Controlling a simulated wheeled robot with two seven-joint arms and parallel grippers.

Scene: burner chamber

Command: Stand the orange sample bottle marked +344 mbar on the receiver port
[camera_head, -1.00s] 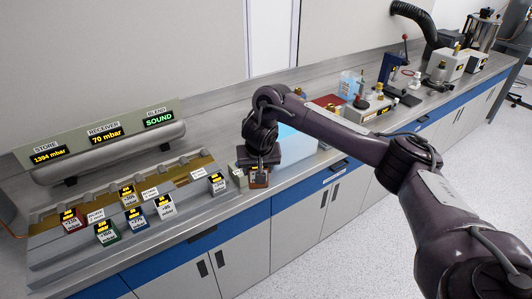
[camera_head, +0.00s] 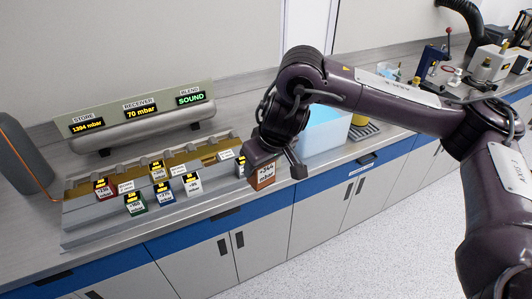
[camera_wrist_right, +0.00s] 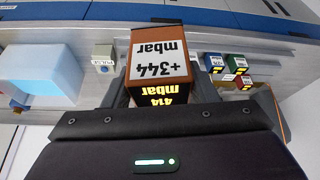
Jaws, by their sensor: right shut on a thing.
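My right gripper (camera_head: 268,160) is shut on the orange-brown sample bottle (camera_head: 264,176), held in front of the right end of the stepped rack (camera_head: 110,225). In the right wrist view the bottle (camera_wrist_right: 160,50) shows a white +344 mbar label and a yellow 414 mbar readout. The receiver display (camera_head: 140,107) reads 70 mbar, between a store display at 1394 mbar and a blend display showing SOUND. I cannot make out which spot is the receiver port; the arm and bottle hide part of the rack's right end. My left gripper is not in view.
Red (camera_head: 104,188), green (camera_head: 135,204), blue (camera_head: 165,192) and other bottles stand on the rack, left of the held bottle. A light-blue tub (camera_head: 325,130) stands behind my right arm. A dark rounded object (camera_head: 22,160) stands at the far left.

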